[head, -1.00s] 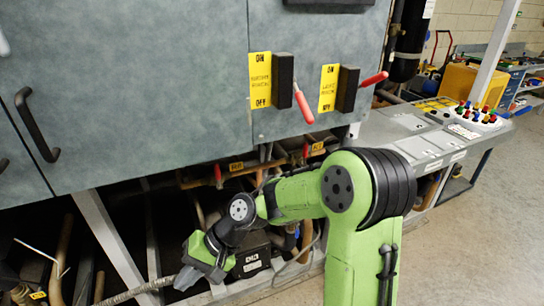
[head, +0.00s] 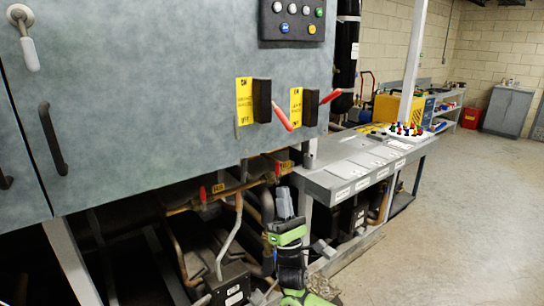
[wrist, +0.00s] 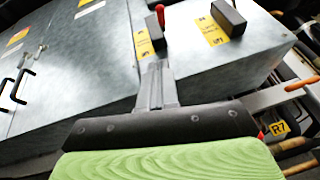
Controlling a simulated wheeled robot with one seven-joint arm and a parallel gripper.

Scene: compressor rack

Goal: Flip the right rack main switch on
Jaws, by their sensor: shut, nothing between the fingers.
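Two rotary switches sit low on the grey cabinet in the head view. The left switch (head: 261,100) has a yellow label and a red lever (head: 282,117) slanting down to the right. The right switch (head: 310,107) has a yellow label and a red lever (head: 330,96) slanting slightly up to the right. The label lettering is too small to tell which rack each serves. My gripper (head: 284,205) is below the switches, pointing up, shut and empty, apart from both levers. In the wrist view its fingers (wrist: 156,86) point toward the left yellow label (wrist: 143,40).
A control desk (head: 350,170) juts out to the right. Pipes and valves with red handles (head: 203,194) crowd the space under the cabinet. A button panel (head: 292,20) is above the switches. The floor on the right is clear.

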